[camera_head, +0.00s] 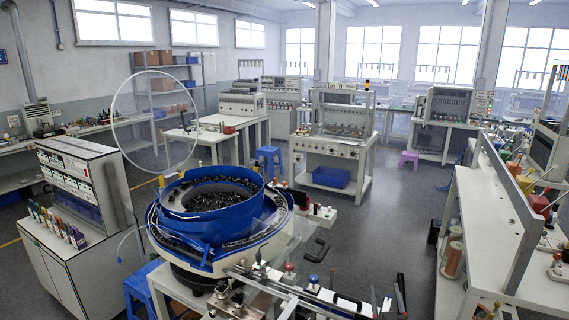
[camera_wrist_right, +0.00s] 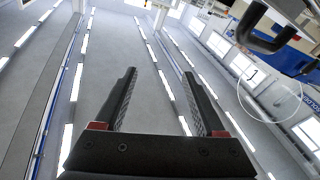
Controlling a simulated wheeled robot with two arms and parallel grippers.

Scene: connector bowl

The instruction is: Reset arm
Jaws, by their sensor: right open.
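My right gripper (camera_head: 388,298) shows at the bottom edge of the head view, right of the bowl feeder. Its two dark fingers stand apart with nothing between them. In the right wrist view the gripper (camera_wrist_right: 159,73) is open and empty, with ridged inner finger faces and the ceiling behind it. The blue connector bowl (camera_head: 210,226) sits on a round white base and holds many small dark parts. My left gripper is not in view.
A white workbench (camera_head: 470,240) with tools and bottles runs along the right. A grey-white cabinet (camera_head: 75,225) stands at the left. Open floor (camera_head: 385,220) lies between the feeder and the right bench.

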